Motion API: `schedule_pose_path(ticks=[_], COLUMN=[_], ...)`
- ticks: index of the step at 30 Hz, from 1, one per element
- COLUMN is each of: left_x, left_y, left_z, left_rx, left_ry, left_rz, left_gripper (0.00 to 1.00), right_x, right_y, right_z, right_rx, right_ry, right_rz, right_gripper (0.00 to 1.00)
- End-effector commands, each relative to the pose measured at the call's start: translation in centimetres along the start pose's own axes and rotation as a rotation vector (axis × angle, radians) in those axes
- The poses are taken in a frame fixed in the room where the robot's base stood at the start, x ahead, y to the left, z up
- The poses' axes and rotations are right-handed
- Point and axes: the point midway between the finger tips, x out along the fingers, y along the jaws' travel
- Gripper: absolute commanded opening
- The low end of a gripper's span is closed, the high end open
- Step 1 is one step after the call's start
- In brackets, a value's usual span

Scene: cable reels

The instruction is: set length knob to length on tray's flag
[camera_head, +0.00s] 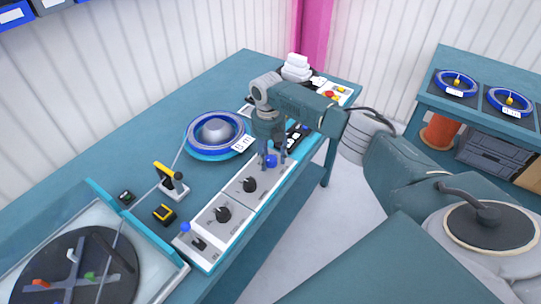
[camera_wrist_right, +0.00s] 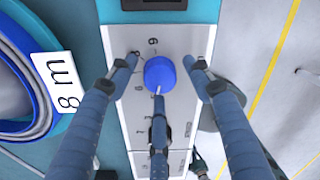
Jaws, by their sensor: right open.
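The blue length knob (camera_head: 271,161) sits on a white control panel along the bench's front edge. In the right wrist view the knob (camera_wrist_right: 160,73) is ringed by small printed marks; a short pale pointer shows at its lower edge. Some marks are hidden or too small to read. The blue round tray (camera_head: 187,138) holds a cable coil, and its white flag (camera_head: 243,144) reads 8 m; the flag (camera_wrist_right: 57,80) also shows in the right wrist view. My right gripper (camera_head: 274,156) is open, its fingers around the knob with gaps visible at the sides. My left gripper is out of view.
A machine with a dark disc (camera_head: 75,270) fills the lower left. A shelf with reels (camera_head: 456,83) stands right.

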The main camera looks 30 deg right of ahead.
Motion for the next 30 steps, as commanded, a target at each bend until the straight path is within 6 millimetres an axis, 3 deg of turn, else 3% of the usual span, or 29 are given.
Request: schedule_pose_path(ticks=[7, 14, 23, 30], left_x=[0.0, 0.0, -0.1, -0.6], left_y=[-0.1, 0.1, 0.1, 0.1], left_z=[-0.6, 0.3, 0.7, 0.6], left_rx=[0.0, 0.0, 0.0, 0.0], left_ry=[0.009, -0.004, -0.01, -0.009], left_rz=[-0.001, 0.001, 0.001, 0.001], left_gripper=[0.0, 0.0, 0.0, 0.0], right_x=[0.1, 0.1, 0.0, 0.0], right_y=[0.0, 0.0, 0.0, 0.0], right_z=[0.0, 0.0, 0.0, 0.0], right_rx=[0.0, 0.0, 0.024, 0.14], right_ry=[0.0, 0.0, 0.001, 0.007], right_rz=[0.0, 0.0, -0.001, -0.001], right_gripper=[0.5, 0.06, 0.05, 0.05])
